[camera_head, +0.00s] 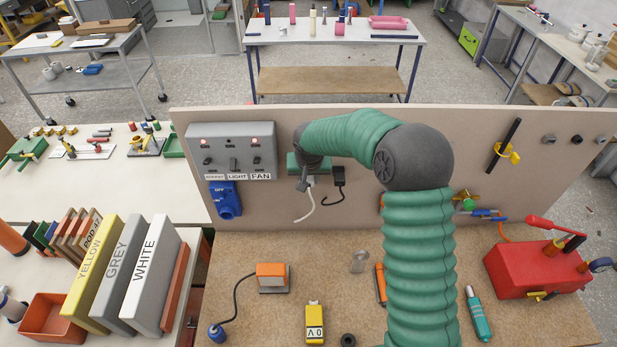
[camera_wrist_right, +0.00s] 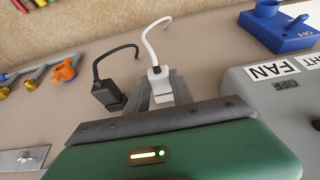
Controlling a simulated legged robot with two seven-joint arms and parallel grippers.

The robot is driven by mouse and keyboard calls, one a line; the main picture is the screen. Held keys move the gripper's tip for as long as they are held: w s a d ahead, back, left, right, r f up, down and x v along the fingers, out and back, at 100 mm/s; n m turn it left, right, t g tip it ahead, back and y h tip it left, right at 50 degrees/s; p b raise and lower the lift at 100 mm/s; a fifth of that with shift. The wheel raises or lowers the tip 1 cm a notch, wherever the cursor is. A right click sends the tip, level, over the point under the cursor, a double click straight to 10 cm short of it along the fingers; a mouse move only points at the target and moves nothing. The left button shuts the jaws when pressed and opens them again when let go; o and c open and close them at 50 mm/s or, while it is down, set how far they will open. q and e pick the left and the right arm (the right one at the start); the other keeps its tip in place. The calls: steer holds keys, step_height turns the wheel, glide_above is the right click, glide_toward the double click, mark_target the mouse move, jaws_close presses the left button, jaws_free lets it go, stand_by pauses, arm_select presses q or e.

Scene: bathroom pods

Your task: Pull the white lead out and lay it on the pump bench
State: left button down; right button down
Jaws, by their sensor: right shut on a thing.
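The white lead (camera_head: 307,207) hangs in a short curve on the upright board, below my right gripper (camera_head: 304,184). In the right wrist view my right gripper (camera_wrist_right: 162,93) is shut on the white plug of the white lead (camera_wrist_right: 154,52). I cannot tell whether the plug still sits in a socket, as the gripper hides that part. A black lead (camera_head: 338,178) with its own plug is close beside it; it also shows in the right wrist view (camera_wrist_right: 108,92). The brown bench top (camera_head: 230,265) lies below the board. My left gripper is not in view.
A grey switch box (camera_head: 232,150) and a blue switch (camera_head: 226,199) are left of the leads. On the bench stand an orange-topped device (camera_head: 271,277), a yellow meter (camera_head: 315,322) and a red pump-like unit (camera_head: 535,268).

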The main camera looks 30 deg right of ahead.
steer(key=shift+s+a+f, duration=0.1)
steer(key=shift+s+f, duration=0.05)
stand_by(0.3)
steer(key=shift+s+a+b, duration=0.25)
steer(key=shift+s+b, duration=0.05)
steer(key=shift+s, duration=0.05)
stand_by(0.3)
steer(key=shift+s+a+b, duration=0.4)
steer(key=shift+s+a, duration=0.05)
steer(key=shift+s, duration=0.25)
steer(key=shift+s+a+b, duration=0.35)
steer(key=shift+s+a, duration=0.05)
steer(key=shift+s, duration=0.3)
